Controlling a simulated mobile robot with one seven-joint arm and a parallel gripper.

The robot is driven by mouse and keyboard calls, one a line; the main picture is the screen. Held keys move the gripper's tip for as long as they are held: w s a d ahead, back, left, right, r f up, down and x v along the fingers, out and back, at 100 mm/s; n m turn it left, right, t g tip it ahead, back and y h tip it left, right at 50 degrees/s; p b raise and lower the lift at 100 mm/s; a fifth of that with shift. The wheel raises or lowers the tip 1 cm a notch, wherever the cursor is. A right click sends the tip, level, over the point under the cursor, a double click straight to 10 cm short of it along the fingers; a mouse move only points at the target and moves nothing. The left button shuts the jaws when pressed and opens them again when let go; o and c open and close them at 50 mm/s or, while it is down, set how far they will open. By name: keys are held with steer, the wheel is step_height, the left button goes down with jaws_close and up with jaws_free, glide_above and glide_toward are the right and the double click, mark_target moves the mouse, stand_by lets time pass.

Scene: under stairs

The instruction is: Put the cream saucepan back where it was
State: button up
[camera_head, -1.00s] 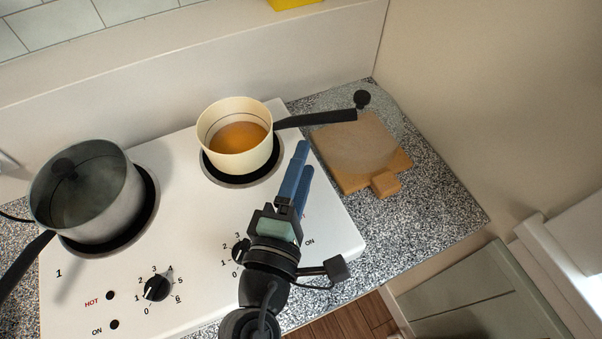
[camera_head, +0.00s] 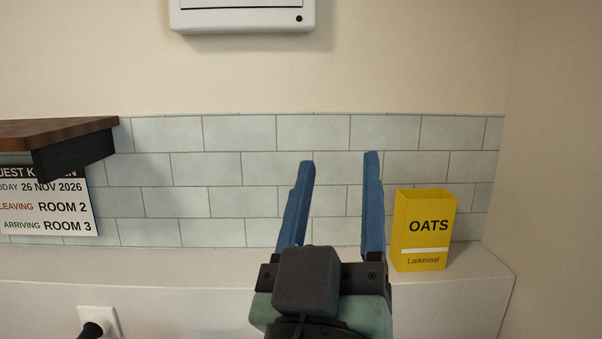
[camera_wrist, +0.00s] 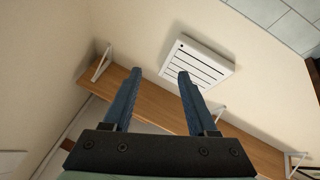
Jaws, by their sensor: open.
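My gripper (camera_head: 338,162) is raised in front of the tiled wall in the head view, its two blue fingers apart and pointing up. Nothing is between the fingers. In the wrist view the open fingers (camera_wrist: 155,75) point towards a wall with a shelf and a white slatted panel. The cream saucepan is in neither view now. A second earlier it stood on the back right hotplate with amber liquid in it.
A yellow oats box (camera_head: 423,230) stands on the ledge (camera_head: 200,300) right of my gripper. A dark wooden shelf (camera_head: 55,132) juts in at left, above a notice (camera_head: 45,205). A white wall unit (camera_head: 243,15) hangs above. In the wrist view, a slatted panel (camera_wrist: 198,62) is near a wooden shelf (camera_wrist: 160,110).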

steer(key=s+a+r+t+y, duration=0.3)
steer(key=s+r, duration=0.3)
steer(key=r, duration=0.4)
steer(key=shift+r+m+t+y, duration=0.35)
steer(key=shift+m+t+y, duration=0.05)
steer(key=shift+y, duration=0.4)
steer(key=shift+r+p, duration=0.35)
steer(key=shift+p, duration=0.05)
